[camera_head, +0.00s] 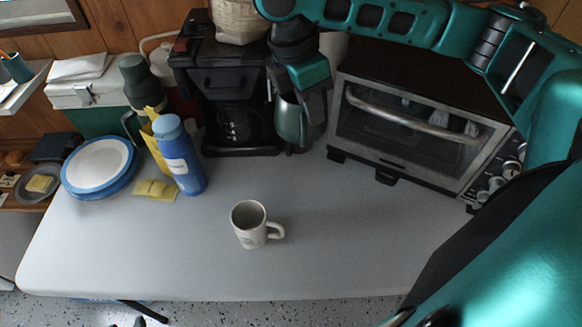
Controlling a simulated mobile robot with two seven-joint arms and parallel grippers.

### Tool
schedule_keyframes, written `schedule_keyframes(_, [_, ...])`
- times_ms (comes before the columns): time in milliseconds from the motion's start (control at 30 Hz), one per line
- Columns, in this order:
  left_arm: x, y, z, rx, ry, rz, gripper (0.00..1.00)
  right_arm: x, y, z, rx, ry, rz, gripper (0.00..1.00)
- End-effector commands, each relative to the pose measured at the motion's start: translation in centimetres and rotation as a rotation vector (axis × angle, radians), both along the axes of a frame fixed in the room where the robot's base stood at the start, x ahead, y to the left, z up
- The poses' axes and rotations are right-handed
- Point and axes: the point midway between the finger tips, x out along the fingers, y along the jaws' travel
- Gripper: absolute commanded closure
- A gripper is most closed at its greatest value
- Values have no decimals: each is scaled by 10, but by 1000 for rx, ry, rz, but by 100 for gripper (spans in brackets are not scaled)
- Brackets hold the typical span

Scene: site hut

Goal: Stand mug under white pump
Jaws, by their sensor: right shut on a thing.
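A whitish mug (242,234) stands upright and by itself on the table, with its opening up and its handle to the right. My right gripper (301,108) is at the back of the table, between the coffee maker and the toaster oven. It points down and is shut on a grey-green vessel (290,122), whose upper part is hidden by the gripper. A pale shape (335,46) shows behind my right wrist; I cannot tell if it is the white pump. My left gripper is not in view.
The grey table (330,240) is clear around the mug. A black coffee maker (228,85) and a toaster oven (415,125) flank my right gripper. A blue bottle (185,165), yellow sponges (155,190) and blue-rimmed plates (98,165) stand at the left.

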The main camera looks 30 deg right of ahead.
Motion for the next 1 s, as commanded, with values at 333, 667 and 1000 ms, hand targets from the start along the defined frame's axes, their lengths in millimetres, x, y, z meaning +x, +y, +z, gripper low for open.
schedule_keyframes(333, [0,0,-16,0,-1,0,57,-1,-1,-87,-2,4,8,100])
schedule_keyframes(667, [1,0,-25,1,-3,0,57,0,0,-149,0,0,6,100])
schedule_keyframes(1000, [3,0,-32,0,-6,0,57,-1,0,-186,-1,3,6,100])
